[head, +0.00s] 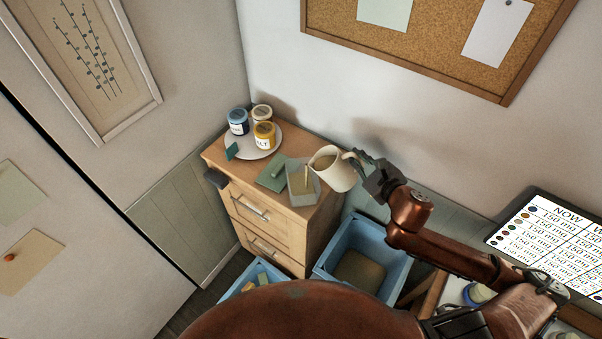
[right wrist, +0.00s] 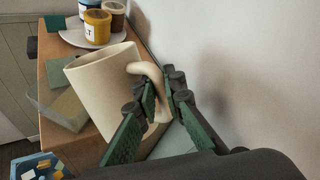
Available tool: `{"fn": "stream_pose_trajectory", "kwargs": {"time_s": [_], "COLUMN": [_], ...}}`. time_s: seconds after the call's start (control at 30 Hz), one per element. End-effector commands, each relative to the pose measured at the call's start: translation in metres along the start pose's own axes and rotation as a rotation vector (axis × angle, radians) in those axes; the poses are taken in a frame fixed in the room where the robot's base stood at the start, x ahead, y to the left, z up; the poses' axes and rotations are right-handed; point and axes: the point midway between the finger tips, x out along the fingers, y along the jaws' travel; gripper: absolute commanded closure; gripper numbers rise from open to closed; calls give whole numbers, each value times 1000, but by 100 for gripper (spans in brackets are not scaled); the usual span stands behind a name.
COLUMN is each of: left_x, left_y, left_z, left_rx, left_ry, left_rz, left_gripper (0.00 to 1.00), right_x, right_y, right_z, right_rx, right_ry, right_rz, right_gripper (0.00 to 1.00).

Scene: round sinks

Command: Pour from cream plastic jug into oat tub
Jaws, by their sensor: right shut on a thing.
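The cream plastic jug (head: 338,175) is tilted to the left above the right end of the wooden cabinet. My right gripper (head: 364,166) is shut on its handle; in the right wrist view the green-padded fingers (right wrist: 164,98) close around the handle of the jug (right wrist: 103,92). The jug's mouth is at the upper right of a translucent grey-green tub (head: 303,198), likely the oat tub, which also shows in the right wrist view (right wrist: 66,110). A thin tan streak shows at the tub; I cannot tell whether it is falling contents. My left gripper is not in view.
On the cabinet (head: 291,229), a white plate (head: 256,152) holds labelled jars beside a green block (head: 274,176). A blue crate (head: 334,270) stands below right. The wall is close behind the jug. A screen (head: 553,238) is at right.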

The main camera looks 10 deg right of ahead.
Motion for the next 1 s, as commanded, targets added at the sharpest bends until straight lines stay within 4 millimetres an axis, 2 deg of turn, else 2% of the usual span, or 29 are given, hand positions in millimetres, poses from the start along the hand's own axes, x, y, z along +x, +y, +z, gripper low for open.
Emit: {"fn": "stream_pose_trajectory", "kwargs": {"time_s": [1.0], "left_x": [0], "left_y": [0], "left_z": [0], "left_rx": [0], "left_ry": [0], "left_rz": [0], "left_gripper": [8], "right_x": [2], "right_y": [2], "right_z": [8], "right_rx": [-54], "right_ry": [30], "right_rz": [-2], "right_gripper": [100]}}
